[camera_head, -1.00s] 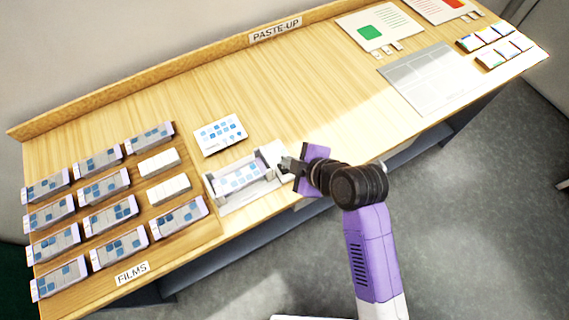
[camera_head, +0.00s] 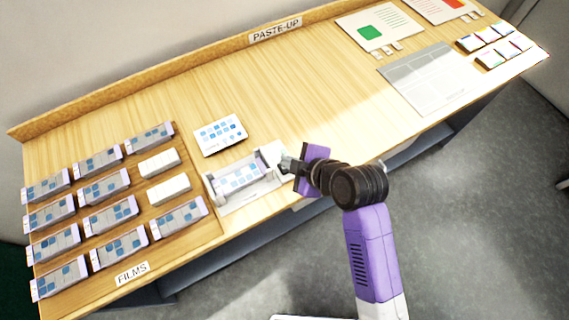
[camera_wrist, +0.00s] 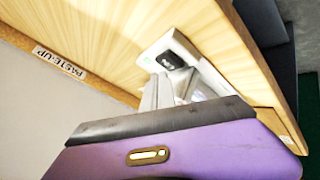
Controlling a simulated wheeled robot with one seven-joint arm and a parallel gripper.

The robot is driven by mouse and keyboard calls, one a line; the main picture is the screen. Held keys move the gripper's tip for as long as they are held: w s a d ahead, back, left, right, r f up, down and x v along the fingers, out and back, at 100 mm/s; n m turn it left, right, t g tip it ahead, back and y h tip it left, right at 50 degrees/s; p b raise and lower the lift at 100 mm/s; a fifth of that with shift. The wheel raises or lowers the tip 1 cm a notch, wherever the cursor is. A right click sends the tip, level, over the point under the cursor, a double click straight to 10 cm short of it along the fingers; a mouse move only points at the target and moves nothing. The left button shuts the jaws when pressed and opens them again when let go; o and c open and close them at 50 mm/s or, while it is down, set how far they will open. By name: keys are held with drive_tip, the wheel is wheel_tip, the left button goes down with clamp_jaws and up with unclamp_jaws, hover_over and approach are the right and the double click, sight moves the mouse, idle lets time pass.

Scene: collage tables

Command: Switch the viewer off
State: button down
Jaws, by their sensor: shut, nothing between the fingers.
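The viewer (camera_head: 213,190) is a pale, tray-like unit at the table's front edge, with a film (camera_head: 240,178) lying on it. My gripper (camera_head: 286,166) is shut and empty at the right end of the viewer. In the wrist view my fingertips (camera_wrist: 165,74) are right by the dark switch and cover part of it. I cannot tell whether they touch it.
Several films (camera_head: 110,212) and two white blocks (camera_head: 168,189) lie in rows at the left, behind a FILMS label (camera_head: 132,273). A card with blue pictures (camera_head: 220,134) lies behind the viewer. Sheets (camera_head: 430,78) and small cards lie at the right. The table's middle is clear.

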drive_tip(key=shift+f, duration=0.1)
drive_tip(key=shift+f+b, duration=0.3)
drive_tip(key=shift+f, duration=0.05)
drive_tip(key=shift+f, duration=0.25)
idle(0.7)
drive_tip(key=shift+r+p, duration=0.5)
drive_tip(key=shift+r, duration=0.25)
wheel_tip(320, 180, up, 6)
drive_tip(key=p, duration=0.5)
idle(0.6)
